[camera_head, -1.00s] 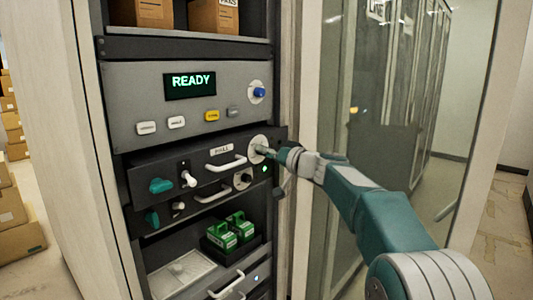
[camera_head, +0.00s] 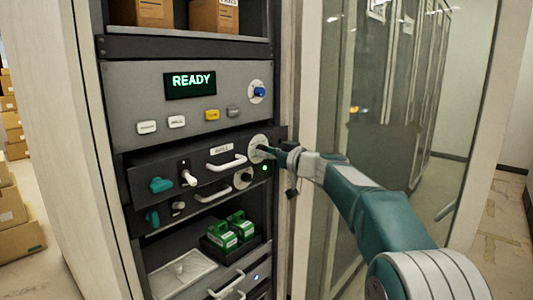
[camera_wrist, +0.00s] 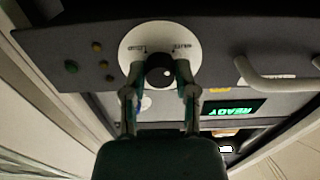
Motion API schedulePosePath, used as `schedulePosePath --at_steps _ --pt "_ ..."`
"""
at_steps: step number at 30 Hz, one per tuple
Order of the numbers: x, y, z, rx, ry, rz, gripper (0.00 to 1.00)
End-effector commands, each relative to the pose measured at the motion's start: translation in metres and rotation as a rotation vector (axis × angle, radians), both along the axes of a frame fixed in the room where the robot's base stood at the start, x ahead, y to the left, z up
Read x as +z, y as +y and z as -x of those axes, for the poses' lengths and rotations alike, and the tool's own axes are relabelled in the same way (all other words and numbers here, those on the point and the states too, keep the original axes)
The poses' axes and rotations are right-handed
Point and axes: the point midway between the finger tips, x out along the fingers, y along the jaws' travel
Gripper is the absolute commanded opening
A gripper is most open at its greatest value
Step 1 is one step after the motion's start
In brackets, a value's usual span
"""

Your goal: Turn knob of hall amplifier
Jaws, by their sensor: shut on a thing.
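The hall amplifier (camera_head: 205,171) is a dark drawer-like unit in the rack, with a label (camera_head: 221,149), a white handle (camera_head: 226,163) and a white round dial plate (camera_head: 257,143) at its right end. In the wrist view, the black knob (camera_wrist: 160,76) sits in the middle of the white plate (camera_wrist: 133,44), which has small print on both sides. My gripper (camera_head: 266,150) reaches in from the right. Its fingers (camera_wrist: 160,80) are shut on the knob, one on each side. In the head view the gripper largely hides the knob.
Above is a grey panel with a READY screen (camera_head: 190,85), several buttons and a blue knob (camera_head: 259,92). Below are another handled unit with a black knob (camera_head: 243,178) and a bay with green devices (camera_head: 230,231). A glass door (camera_head: 365,110) stands to the right.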

Motion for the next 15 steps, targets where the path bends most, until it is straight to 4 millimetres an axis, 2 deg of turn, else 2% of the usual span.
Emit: schedulePosePath --at_steps 1,13,14,15 --pt "-0.0089 0.0007 -0.0016 0.001 0.01 0.01 0.0" --pt "-0.0088 0.0005 -0.0017 0.001 0.005 0.014 0.0" --pt "-0.0088 0.0005 -0.0017 0.001 0.005 0.014 0.42" --pt "-0.0085 0.0005 -0.0017 0.001 0.005 0.013 0.6"
